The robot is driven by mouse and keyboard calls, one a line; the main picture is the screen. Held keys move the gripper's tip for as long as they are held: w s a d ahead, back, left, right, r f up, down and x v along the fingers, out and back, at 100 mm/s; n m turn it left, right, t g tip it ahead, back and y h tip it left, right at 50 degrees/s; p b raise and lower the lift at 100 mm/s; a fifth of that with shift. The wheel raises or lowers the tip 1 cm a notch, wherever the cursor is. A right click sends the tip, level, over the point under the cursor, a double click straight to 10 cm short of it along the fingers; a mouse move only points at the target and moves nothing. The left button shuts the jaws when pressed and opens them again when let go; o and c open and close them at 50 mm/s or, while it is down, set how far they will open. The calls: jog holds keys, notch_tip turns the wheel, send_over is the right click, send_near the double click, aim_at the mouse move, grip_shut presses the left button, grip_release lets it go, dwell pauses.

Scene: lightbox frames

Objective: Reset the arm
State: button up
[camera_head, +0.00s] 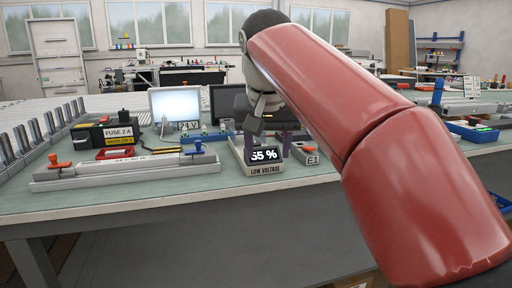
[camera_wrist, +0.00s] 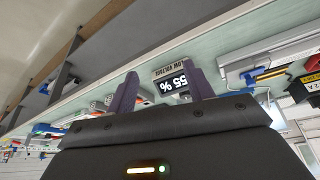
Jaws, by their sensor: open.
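My red arm reaches from the lower right across the head view, over the workbench (camera_head: 130,198). My gripper (camera_wrist: 163,85) is open, with two purple fingers apart and nothing held between them. In the head view the gripper (camera_head: 276,143) is at the arm's far end, partly covered by the wrist, close to a display box reading "55 %" and "LOW VOLTAGE" (camera_head: 265,169). In the wrist view that display (camera_wrist: 172,76) shows upside down, between and beyond the fingers. I cannot tell whether a finger touches the box.
A box labelled "FUSE 2 A" (camera_head: 112,132), a lit screen (camera_head: 176,104) and a dark monitor (camera_head: 228,103) stand behind. A long grey rail (camera_head: 95,178) with orange and blue handles lies left. A box marked "E1" (camera_head: 314,157) is right of the display. The front bench strip is clear.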

jog(key=s+d+f, duration=0.6)
jog(key=s+f, duration=0.4)
jog(key=f, duration=0.2)
jog(key=s+d+f+t, duration=0.1)
jog(key=s+d+f, duration=0.6)
jog(key=s+f, duration=0.4)
notch_tip(320, 180, down, 2)
jog(key=shift+f+n, duration=0.15)
jog(key=shift+n, duration=0.15)
